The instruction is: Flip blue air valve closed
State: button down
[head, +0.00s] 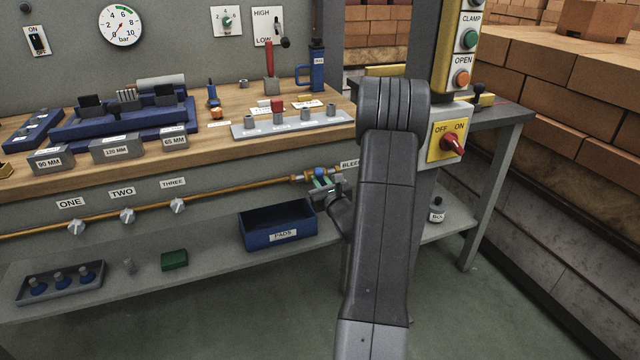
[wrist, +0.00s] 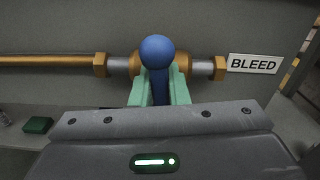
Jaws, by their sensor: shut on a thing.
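The blue air valve handle (wrist: 157,54) shows in the wrist view as a round blue knob on a blue lever, in front of a brass valve body (wrist: 192,66) on the pipe. My gripper (wrist: 158,88) has its pale green fingers shut on the lever, one on each side. The lever's lower part is hidden behind my gripper's body. In the head view my gripper (head: 325,186) is at the right end of the copper pipe (head: 250,187), under the bench edge. The valve there is small and partly covered by my gripper.
A white BLEED label (wrist: 253,64) is right of the valve. Three knobs marked ONE (head: 77,228), TWO and THREE sit along the pipe to the left. A blue PADS bin (head: 278,228) stands on the shelf below. The bench top (head: 215,150) overhangs the pipe.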

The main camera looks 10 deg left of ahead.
jog(key=shift+m, duration=0.8)
jog(key=c, duration=1.4)
grip_release()
jog(key=shift+s+d, duration=0.1)
jog(key=v, duration=1.3)
jog(key=shift+s+d+p, duration=0.2)
jog(key=shift+s+p, duration=0.05)
jog(key=shift+p, duration=0.1)
jog(key=shift+w+a, duration=0.1)
jog(key=x, duration=1.3)
jog(key=shift+w+a+b, duration=0.25)
jog(key=shift+w+b, duration=0.05)
jog(key=shift+b, duration=0.1)
